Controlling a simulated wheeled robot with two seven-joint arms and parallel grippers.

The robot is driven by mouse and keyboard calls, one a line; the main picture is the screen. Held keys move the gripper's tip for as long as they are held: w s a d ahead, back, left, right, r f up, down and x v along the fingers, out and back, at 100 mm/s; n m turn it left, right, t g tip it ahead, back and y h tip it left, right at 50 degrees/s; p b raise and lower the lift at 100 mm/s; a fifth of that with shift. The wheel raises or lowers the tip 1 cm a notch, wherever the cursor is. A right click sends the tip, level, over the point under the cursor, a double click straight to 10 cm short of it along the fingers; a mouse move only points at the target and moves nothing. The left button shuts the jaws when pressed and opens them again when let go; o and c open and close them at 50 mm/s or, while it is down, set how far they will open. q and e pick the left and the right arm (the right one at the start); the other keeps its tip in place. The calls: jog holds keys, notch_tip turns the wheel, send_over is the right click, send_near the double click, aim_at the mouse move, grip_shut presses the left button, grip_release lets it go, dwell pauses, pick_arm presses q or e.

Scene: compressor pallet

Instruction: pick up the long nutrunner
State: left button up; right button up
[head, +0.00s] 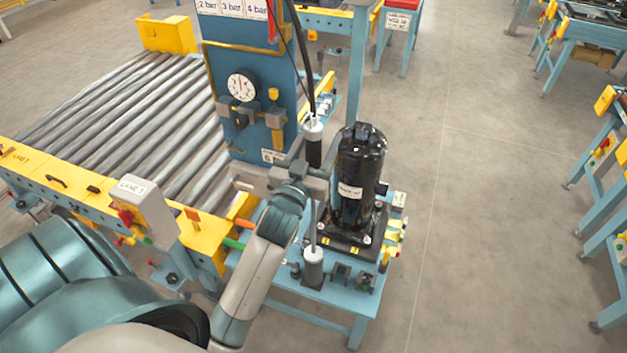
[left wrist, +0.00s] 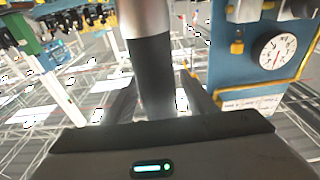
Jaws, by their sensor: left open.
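The long nutrunner (head: 313,150) is upright beside the blue gauge panel, with a pale collar on top, a dark body and a black cable or hose above. In the left wrist view its silver and dark cylinder (left wrist: 153,75) stands between the fingers. My left gripper (head: 318,182) is at the dark body; in the wrist view the gripper (left wrist: 160,98) is open, one finger on each side. I cannot tell whether the fingers touch it. The gripper hides the tool's lower part; a thin rod shows below. My right gripper is not in view.
A black compressor (head: 353,185) stands close right of the gripper on a blue stand (head: 330,294). A pale-topped dark cylinder (head: 313,268) stands below the gripper. The gauge panel (head: 245,120) is just behind; the roller conveyor (head: 130,110) lies left.

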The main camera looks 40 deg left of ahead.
pick_arm(q)
grip_shut()
dwell(1.2)
jog(key=shift+r, duration=0.15)
